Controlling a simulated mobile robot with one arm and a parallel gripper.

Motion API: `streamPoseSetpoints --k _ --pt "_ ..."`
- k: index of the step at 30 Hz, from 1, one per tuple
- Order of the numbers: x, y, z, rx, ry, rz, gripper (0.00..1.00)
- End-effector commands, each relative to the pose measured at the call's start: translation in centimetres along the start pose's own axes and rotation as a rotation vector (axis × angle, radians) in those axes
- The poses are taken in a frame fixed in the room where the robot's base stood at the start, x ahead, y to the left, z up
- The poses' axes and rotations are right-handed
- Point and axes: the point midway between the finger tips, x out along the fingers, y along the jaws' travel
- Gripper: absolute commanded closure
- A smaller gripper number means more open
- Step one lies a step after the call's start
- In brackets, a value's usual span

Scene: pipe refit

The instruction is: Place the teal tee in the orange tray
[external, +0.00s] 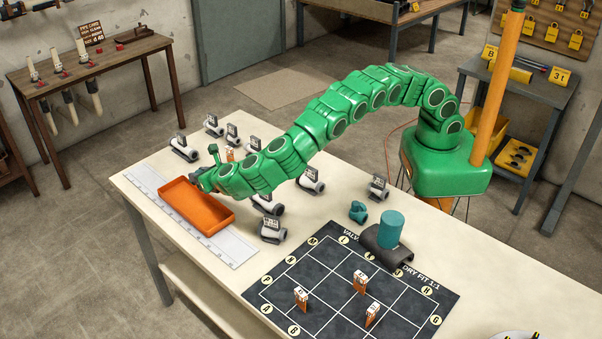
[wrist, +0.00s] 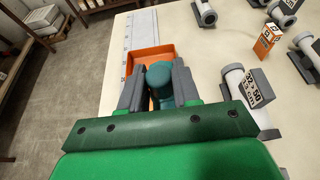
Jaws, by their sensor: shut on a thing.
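The orange tray (external: 192,212) lies at the left end of the workbench, on a white ruled strip. My gripper (external: 204,179) is at the tray's far edge in the external view. In the wrist view, the two grey fingers of my gripper (wrist: 157,72) are closed on a teal fitting, the tee (wrist: 160,80). The tee overlaps the orange tray (wrist: 150,54) in that view. I cannot tell how high it is above the tray floor. The tee's lower part is hidden by my gripper, and I cannot make it out in the external view.
Several labelled grey-and-white pipe fittings (external: 271,230) stand around my arm. A teal elbow (external: 358,211) and a teal cylinder (external: 391,229) on a dark saddle (external: 385,254) are to the right. A dark grid mat (external: 335,318) with orange-and-white markers lies at the front.

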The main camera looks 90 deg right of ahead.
Motion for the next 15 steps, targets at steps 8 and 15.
streamPoseSetpoints --k 8,15 --pt "1.5 1.4 -1.6 0.0 0.0 -0.001 1.0" --pt "2.3 2.5 -2.4 0.002 0.0 0.002 1.0"
